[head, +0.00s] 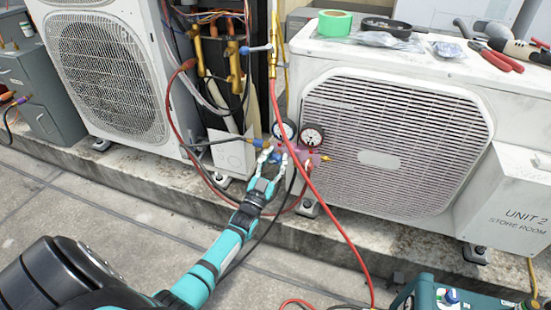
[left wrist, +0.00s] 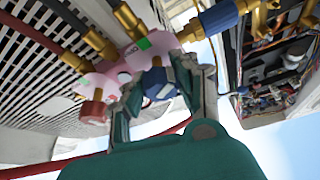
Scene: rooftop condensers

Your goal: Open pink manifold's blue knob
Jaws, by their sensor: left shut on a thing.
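The pink manifold (head: 298,153) hangs in front of the right condenser, with two round gauges (head: 312,137) above it. In the left wrist view the pink body (left wrist: 118,68) runs diagonally across the upper middle. Its blue knob (left wrist: 157,84) sits between the fingers of my left gripper (left wrist: 161,77), which is shut on it. The manifold's red knob (left wrist: 94,109) is beside the left finger. My right gripper is not in view.
A blue hose fitting (left wrist: 218,17) is close to the fingertips. A red hose (head: 310,185) and a dark hose hang around the manifold. The right condenser (head: 385,145) is behind it, with tools and green tape (head: 334,23) on top. A teal machine (head: 440,296) stands at lower right.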

